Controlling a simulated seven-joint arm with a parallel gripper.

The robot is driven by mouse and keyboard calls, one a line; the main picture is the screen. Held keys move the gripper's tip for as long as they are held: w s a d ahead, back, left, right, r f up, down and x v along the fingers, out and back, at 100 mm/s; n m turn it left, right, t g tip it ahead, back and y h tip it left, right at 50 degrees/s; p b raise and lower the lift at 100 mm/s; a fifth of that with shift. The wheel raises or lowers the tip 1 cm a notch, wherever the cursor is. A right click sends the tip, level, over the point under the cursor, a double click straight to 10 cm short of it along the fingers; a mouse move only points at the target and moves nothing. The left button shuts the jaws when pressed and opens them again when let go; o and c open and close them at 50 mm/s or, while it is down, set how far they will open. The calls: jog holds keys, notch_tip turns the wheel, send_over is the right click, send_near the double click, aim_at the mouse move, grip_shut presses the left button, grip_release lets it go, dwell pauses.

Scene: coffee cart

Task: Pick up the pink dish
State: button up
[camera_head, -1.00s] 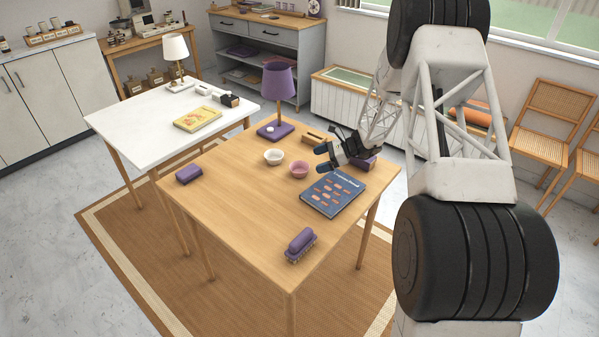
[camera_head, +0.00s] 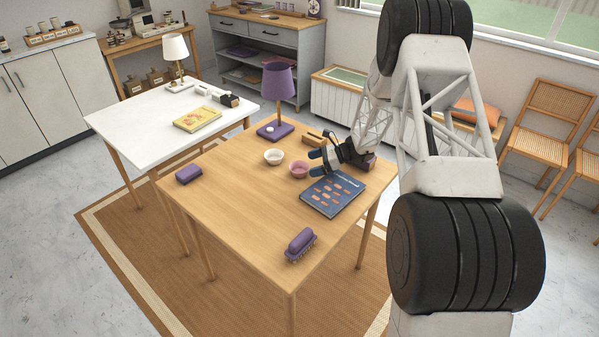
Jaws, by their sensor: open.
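The pink dish (camera_head: 299,170) is a small round bowl on the wooden table, just right of a white bowl (camera_head: 273,157) of similar size. My gripper (camera_head: 317,162) is open, with its dark fingers pointing left toward the pink dish. In the picture its fingertips are just right of the dish's rim. I cannot tell whether they touch it or are above it. The dish appears empty and upright.
A blue book (camera_head: 332,194) lies below my gripper. A purple lamp (camera_head: 278,95) stands behind the bowls. A purple brush (camera_head: 300,245) and a purple case (camera_head: 189,174) lie on the wooden table (camera_head: 235,215). A wooden block (camera_head: 311,140) is behind my gripper.

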aim_at(302, 163)
jog(key=shift+a, duration=0.1)
jog(key=shift+x, duration=2.55)
jog(key=shift+w, duration=0.15)
jog(key=c, duration=0.8)
jog(key=shift+r, duration=0.15)
jog(key=shift+r, duration=1.75)
jog(key=s, duration=0.5)
jog(key=s+d, duration=0.1)
jog(key=s, duration=0.4)
jog(key=s+r, duration=0.1)
jog(key=s, duration=0.5)
jog(key=shift+d+r, duration=0.1)
jog(key=shift+d, duration=0.2)
